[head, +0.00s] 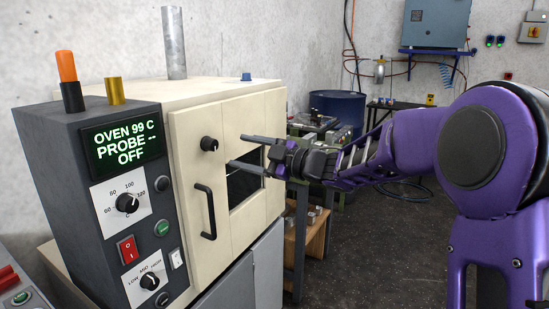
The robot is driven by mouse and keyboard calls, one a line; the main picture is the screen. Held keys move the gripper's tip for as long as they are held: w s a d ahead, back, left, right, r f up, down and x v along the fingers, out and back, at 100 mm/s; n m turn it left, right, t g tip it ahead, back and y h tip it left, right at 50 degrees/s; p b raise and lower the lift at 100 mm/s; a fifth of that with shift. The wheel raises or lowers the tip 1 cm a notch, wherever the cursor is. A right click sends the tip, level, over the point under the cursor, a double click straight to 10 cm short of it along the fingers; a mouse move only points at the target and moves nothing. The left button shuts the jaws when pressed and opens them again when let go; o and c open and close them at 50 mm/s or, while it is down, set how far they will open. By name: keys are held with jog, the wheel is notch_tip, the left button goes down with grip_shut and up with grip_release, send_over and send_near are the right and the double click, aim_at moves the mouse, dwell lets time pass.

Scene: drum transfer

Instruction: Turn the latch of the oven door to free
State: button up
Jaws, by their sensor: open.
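The oven (262,105) is a cream box at the left with a closed-looking front door (186,140). The latch (209,143) is a round black knob on the upper door, above a black vertical handle (205,210). My gripper (236,151) reaches in from the right, its two long fingers spread and pointing left toward the door. The fingertips are just right of the latch in the picture, with nothing between them. I cannot tell whether they touch the door. The fingers and wrist partly cover the dark door window (243,185).
A dark control panel (68,200) with a green display reading "OVEN 99 C, PROBE --, OFF" stands left of the door. A metal pipe (174,45) rises from the oven top. A blue drum (338,107) and a bench stand behind. Floor at the right is mostly clear.

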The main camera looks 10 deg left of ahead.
jog(key=v, duration=0.8)
jog(key=shift+d, duration=0.3)
jog(key=shift+s, duration=0.1)
